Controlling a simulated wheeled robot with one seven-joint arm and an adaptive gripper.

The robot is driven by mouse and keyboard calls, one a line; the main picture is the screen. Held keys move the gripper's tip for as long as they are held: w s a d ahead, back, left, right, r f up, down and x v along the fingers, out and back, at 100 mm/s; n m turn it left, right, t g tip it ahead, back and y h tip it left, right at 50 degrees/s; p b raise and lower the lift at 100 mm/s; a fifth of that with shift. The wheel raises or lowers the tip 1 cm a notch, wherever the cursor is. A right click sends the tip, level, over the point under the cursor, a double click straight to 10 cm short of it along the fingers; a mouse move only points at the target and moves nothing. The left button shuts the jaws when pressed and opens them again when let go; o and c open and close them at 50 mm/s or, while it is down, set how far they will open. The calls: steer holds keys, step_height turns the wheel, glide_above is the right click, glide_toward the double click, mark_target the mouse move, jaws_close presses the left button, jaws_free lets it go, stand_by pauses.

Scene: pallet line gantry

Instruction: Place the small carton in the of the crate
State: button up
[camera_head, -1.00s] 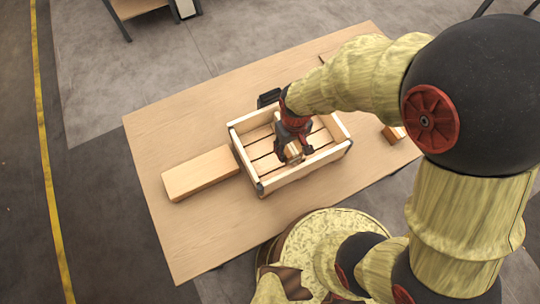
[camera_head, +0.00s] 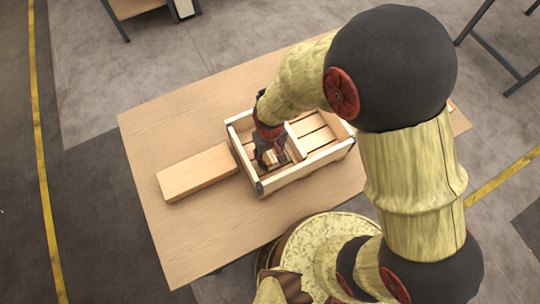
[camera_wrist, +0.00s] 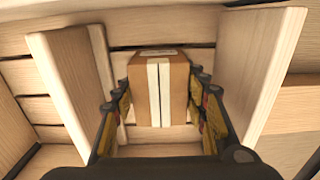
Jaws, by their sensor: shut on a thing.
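The wooden crate (camera_head: 318,163) stands on the table, with a slatted floor and a divider (camera_head: 293,141) across it. My gripper (camera_head: 270,160) points down into its left compartment. In the wrist view my gripper (camera_wrist: 163,125) is shut on the small carton (camera_wrist: 155,85), a brown box with a pale tape stripe. The carton sits between the fingers, with wooden walls to its left and right and floor slats around it. Whether its underside touches the floor cannot be told. In the head view the gripper mostly hides the carton.
A long wooden block (camera_head: 197,172) lies on the table (camera_head: 205,240) just left of the crate. The right crate compartment looks empty. The table's front left is bare. My arm covers the table's right part.

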mark_target(270, 153)
steer(key=o, duration=1.6)
steer(key=shift+f, duration=0.1)
steer(key=shift+c, duration=0.2)
step_height(270, 153, up, 12)
steer(key=p, duration=0.4)
steer(key=shift+r, duration=0.2)
steer(key=w+d+r+m+t, duration=0.1)
steer(key=w+d+r+m, duration=0.1)
steer(key=d+r, duration=0.6)
steer(key=s+d+r+m+t, duration=0.2)
steer(key=s+d+r, duration=0.2)
steer(key=d+r, duration=0.3)
steer(key=s+d+r+m+t, duration=0.2)
steer(key=s+d+r, duration=0.2)
steer(key=d+r, duration=0.3)
step_height(270, 153, up, 5)
steer(key=shift+s+f+t, duration=0.15)
steer(key=shift+s+t, duration=0.15)
steer(key=shift+s, duration=0.1)
